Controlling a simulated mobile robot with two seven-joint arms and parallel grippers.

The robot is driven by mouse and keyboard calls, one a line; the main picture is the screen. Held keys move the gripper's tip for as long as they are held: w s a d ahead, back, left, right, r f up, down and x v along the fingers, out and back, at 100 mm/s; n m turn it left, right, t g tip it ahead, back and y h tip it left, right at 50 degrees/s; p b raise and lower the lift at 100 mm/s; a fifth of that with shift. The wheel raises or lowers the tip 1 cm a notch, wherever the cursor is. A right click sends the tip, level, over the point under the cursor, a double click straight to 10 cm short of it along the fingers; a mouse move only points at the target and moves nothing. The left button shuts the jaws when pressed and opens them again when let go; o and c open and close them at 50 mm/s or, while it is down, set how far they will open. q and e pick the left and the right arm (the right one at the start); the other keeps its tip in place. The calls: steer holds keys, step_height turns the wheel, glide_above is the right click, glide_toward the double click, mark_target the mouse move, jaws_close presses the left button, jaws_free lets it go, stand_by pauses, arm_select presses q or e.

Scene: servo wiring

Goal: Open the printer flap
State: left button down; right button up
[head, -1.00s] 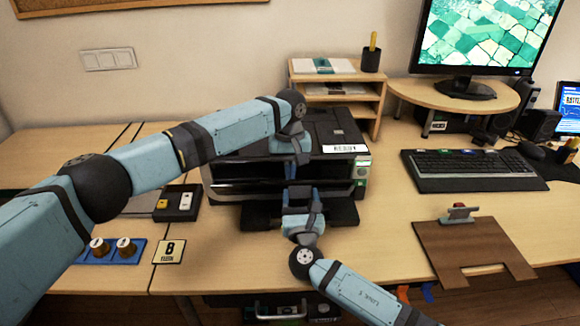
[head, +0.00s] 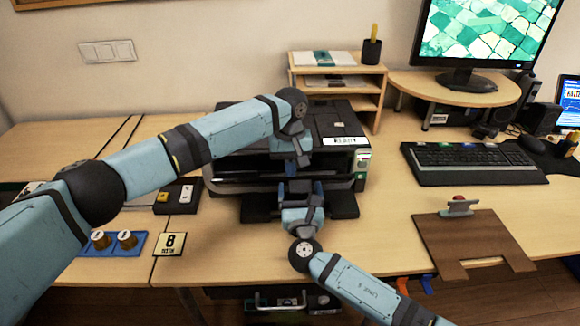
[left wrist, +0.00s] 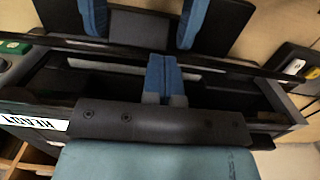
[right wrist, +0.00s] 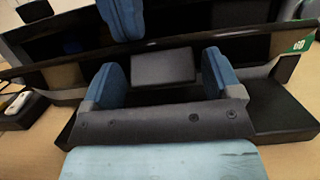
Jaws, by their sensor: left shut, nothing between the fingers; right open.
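The black printer (head: 340,122) stands on the desk, with a dark front opening. The long dark edge of its flap (left wrist: 240,66) crosses the left wrist view, with a gap behind it. My left gripper (head: 291,168) reaches over the printer from above; its blue fingers (left wrist: 163,62) are together and empty, at the flap edge. Whether they touch it, I cannot tell. My right gripper (head: 302,188) is low in front of the printer. Its fingers (right wrist: 163,75) are apart, on either side of a dark rectangular piece, without visible grip. My arms hide part of the printer's front.
A black tray (head: 345,208) sticks out below the printer front. A wooden shelf (head: 350,70) stands behind, a keyboard (head: 470,163) and clipboard (head: 472,240) to the right. A blue holder (head: 90,248) and number card (head: 170,244) lie at left. The front middle desk is clear.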

arm_select(q)
steer(key=shift+s+a+f, duration=0.1)
steer(key=shift+f, duration=0.25)
arm_select(e)
steer(key=shift+w+d+r, duration=0.15)
steer(key=shift+d+r, duration=0.05)
steer(key=shift+r, duration=0.05)
